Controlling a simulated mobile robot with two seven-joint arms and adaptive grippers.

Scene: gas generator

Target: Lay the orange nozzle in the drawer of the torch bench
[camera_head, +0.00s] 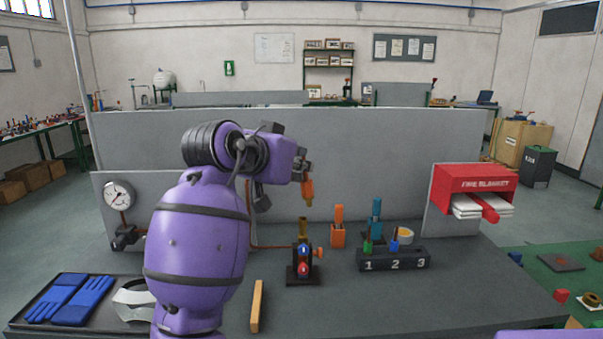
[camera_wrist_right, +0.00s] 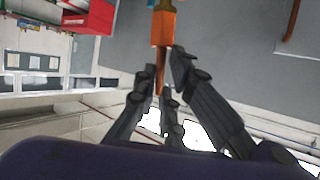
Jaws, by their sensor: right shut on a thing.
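The orange nozzle (camera_head: 307,192) hangs tip down above the grey torch bench (camera_head: 450,285). My right gripper (camera_head: 303,176) is shut on its upper end, well clear of the bench top. In the right wrist view the gripper (camera_wrist_right: 162,78) has its fingers close together, with an orange shape (camera_wrist_right: 163,30) in line with them. I cannot tell there whether all of that shape is the nozzle or partly the holder behind. No drawer of the bench can be seen. My left gripper is not in view.
A torch stand with red and blue knobs (camera_head: 303,270), an orange holder (camera_head: 338,237) and a numbered rack (camera_head: 394,260) stand mid-bench. A tray (camera_head: 30,325) with blue gloves (camera_head: 75,300) is left; a yellow bar (camera_head: 257,306) lies in front. The bench's right front is clear.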

